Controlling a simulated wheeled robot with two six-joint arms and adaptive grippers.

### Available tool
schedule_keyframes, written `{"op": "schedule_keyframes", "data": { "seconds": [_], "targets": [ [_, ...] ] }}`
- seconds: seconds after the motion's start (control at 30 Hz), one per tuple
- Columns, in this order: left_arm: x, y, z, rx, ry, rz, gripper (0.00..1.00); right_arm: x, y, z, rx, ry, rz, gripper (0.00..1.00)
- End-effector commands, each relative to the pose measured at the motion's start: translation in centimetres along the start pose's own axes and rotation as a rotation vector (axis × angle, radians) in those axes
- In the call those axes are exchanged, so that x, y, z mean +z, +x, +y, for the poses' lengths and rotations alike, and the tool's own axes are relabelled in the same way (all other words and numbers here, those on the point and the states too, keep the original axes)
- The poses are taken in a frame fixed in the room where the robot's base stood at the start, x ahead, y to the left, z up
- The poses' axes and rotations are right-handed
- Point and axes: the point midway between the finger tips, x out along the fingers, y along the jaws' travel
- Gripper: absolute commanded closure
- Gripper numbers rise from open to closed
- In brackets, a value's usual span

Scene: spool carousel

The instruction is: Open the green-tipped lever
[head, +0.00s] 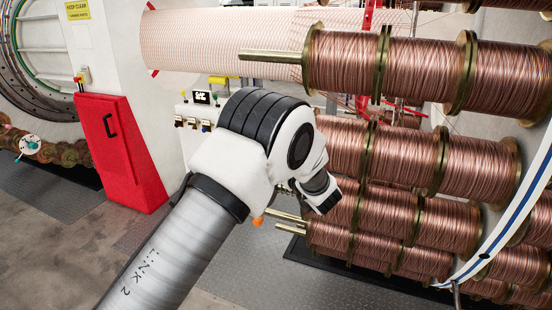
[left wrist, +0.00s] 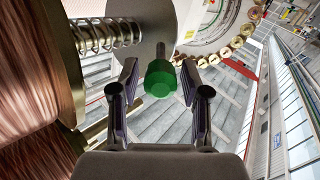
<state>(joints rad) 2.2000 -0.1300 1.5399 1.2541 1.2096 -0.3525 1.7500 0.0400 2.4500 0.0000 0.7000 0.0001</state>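The green tip (left wrist: 160,78) of the lever shows in the left wrist view, with a dark stem (left wrist: 187,38) running up behind it. My left gripper (left wrist: 159,70) is open, with one finger on each side of the green tip. The left finger stands apart from the tip; the right finger looks very close to it, and I cannot tell if it touches. In the head view my left arm crosses the middle, and I cannot make out the green tip or the fingers there. My right gripper is in neither view.
Copper wire spools (head: 395,158) on rods fill the right side, close to my arm. A spool also fills the left of the wrist view, near a spring (left wrist: 110,35) and a grey disc (left wrist: 150,25). A red cabinet (head: 120,150) stands at left. Grey floor (head: 75,225) is clear there.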

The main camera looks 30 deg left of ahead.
Motion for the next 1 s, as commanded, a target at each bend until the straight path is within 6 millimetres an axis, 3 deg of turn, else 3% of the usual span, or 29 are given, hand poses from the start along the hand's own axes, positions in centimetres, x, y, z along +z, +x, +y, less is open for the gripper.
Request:
{"op": "schedule_keyframes", "data": {
  "seconds": [0.33, 0.7, 1.0],
  "targets": [
    [0.1, -0.4, 0.0, 0.001, 0.002, -0.002, 0.44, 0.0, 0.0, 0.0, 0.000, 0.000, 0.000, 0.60],
    [0.1, -6.8, 0.0, 0.002, 0.003, -0.001, 0.44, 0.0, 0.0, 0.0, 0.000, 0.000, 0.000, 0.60],
    [0.1, -7.4, -0.1, -0.001, 0.001, -0.003, 0.44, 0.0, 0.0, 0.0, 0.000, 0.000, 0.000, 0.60]
  ]
}}
